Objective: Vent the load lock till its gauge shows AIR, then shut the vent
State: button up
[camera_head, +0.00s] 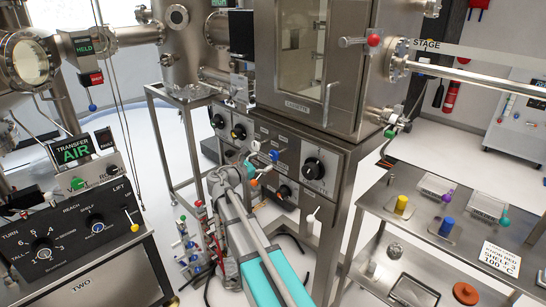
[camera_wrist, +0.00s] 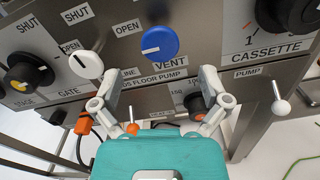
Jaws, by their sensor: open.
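A blue knob (camera_wrist: 160,42) above the VENT label (camera_wrist: 171,66) sits on the steel panel in the wrist view. Its white mark points left, below an OPEN label. In the head view the blue knob (camera_head: 274,155) is on the panel below the cassette chamber (camera_head: 297,50). My gripper (camera_wrist: 159,76) is open and empty, one finger low on each side of the blue knob, with no visible contact. A sign marked TRANSFER (camera_head: 76,150) reads AIR in green at left. I cannot make out a gauge named for the load lock.
A white knob (camera_wrist: 86,64) above GATE is left of the blue knob. A black knob (camera_wrist: 27,75) is farther left. A white lever (camera_wrist: 280,106) near PUMP is at right, and an orange-tipped lever (camera_wrist: 132,128) is below. A steel bench (camera_head: 425,215) stands at right.

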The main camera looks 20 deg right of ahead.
aim_at(273, 156)
jog(key=shift+x, duration=2.75)
jog(key=c, duration=1.1)
jog(key=shift+c, duration=0.2)
